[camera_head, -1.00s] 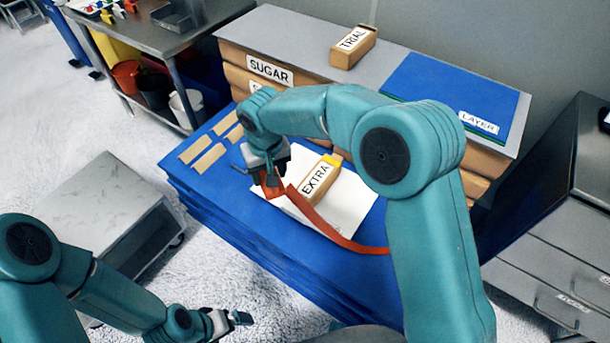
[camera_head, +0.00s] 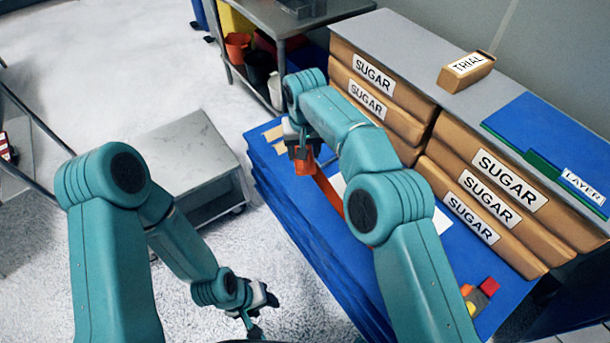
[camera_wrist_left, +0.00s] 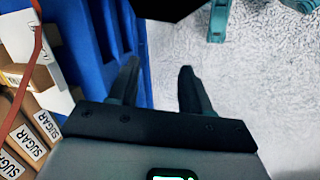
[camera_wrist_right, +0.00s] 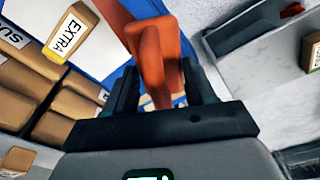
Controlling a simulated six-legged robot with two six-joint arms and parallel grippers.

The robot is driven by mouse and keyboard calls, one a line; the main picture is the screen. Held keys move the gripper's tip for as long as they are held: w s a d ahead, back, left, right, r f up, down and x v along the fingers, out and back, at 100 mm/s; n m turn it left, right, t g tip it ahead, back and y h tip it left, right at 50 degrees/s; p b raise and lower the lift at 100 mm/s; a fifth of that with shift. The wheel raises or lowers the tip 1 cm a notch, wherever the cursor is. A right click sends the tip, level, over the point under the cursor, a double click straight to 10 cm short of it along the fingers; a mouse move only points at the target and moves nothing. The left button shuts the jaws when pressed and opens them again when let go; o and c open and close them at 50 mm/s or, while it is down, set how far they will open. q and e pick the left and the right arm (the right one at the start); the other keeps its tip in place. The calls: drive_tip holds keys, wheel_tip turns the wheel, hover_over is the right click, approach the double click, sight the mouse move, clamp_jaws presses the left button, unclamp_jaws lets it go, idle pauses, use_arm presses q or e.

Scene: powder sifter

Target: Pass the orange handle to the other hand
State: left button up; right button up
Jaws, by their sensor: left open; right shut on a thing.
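The orange handle (camera_head: 303,164) is in my right gripper (camera_head: 302,152), which is shut on it above the blue stack. It fills the space between the fingers in the right wrist view (camera_wrist_right: 160,60). A long orange strip (camera_head: 328,190) runs from it behind my right arm. The strip also shows at the left edge of the left wrist view (camera_wrist_left: 37,45). My left gripper (camera_head: 255,325) is open and empty, low in front of the stack and apart from the handle. Its two spread fingers show in the left wrist view (camera_wrist_left: 160,85).
A blue stack (camera_head: 300,235) lies under the right gripper. Brown SUGAR bags (camera_head: 500,190) stand behind it, below a grey top with a TRIAL block (camera_head: 467,70). The EXTRA bag (camera_wrist_right: 72,32) shows in the right wrist view. A low grey cart (camera_head: 185,160) stands left; floor beside it is clear.

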use_arm(q)
drive_tip(key=w+a+r+n+t+y, duration=0.4)
drive_tip(key=w+n, duration=0.3)
drive_tip(key=n, duration=0.7)
drive_tip(key=w+a+r+n+t+y, duration=0.25)
drive_tip(key=w+r+n, duration=0.35)
drive_tip(key=n, duration=0.8)
drive_tip(key=w+d+r+n+t, duration=0.3)
drive_tip(key=w+d+r+n, duration=0.15)
drive_tip(key=r, duration=0.35)
drive_tip(key=m+t+h, duration=0.1)
drive_tip(key=t+h, duration=0.1)
drive_tip(key=t, duration=0.1)
approach(307, 162)
drive_tip(key=v, duration=0.3)
drive_tip(key=shift+h, duration=0.25)
drive_tip(key=x, duration=1.1)
drive_tip(key=shift+w+a, duration=0.2)
drive_tip(key=shift+a, duration=0.05)
